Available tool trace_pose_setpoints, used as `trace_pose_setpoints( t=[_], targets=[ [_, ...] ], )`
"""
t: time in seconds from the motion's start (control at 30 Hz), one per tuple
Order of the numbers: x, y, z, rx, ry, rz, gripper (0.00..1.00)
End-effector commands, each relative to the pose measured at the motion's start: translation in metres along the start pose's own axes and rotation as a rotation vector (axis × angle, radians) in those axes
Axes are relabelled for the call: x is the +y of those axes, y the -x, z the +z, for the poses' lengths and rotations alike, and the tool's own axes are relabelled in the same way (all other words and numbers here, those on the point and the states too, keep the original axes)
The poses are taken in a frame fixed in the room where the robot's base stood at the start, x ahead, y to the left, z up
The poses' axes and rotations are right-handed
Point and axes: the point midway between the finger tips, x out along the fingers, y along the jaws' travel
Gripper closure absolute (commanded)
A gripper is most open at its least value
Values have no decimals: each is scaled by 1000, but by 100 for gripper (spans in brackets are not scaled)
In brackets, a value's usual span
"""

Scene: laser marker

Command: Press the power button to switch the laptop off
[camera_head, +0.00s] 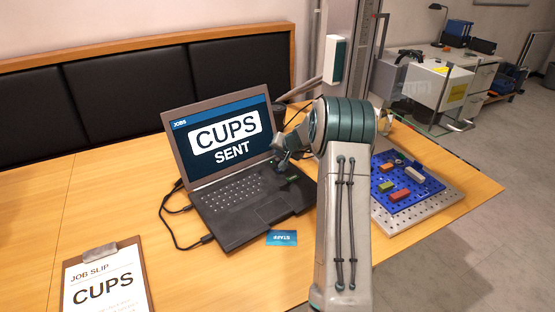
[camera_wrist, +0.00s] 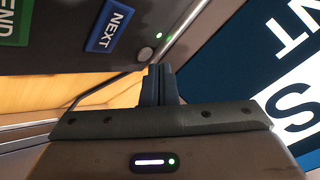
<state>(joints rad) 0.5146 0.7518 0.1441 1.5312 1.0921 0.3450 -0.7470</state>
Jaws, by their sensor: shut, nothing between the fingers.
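The laptop (camera_head: 240,228) stands open on the wooden table, its lit screen (camera_head: 200,168) reading "CUPS SENT" under a "JOBS" bar. My gripper (camera_head: 281,168) is over the right rear of the keyboard deck, near the hinge. In the wrist view my gripper's fingers (camera_wrist: 161,72) are together and empty, pointing at the deck's edge. A small round button (camera_wrist: 145,54) with a green light shows just beside the fingertips; I cannot tell if they touch it. A blue NEXT key (camera_wrist: 110,27) and a green SEND key (camera_wrist: 14,22) lie to the left.
A clipboard (camera_head: 103,285) with a "CUPS" job slip lies at front left. A blue card (camera_head: 282,238) lies before the laptop. A blue pegboard (camera_head: 382,186) with coloured blocks is on the right. Cables (camera_head: 165,222) run along the laptop's left side. A dark cup stands behind the screen.

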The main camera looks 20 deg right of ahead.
Motion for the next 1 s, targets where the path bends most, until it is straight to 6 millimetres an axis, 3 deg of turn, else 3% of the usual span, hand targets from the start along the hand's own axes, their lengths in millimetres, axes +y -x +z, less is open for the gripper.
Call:
trace_pose_setpoints(
  t=[1.0],
  targets=[
    [4, -6, 5, 0, 0, 0, 100]
  ],
)
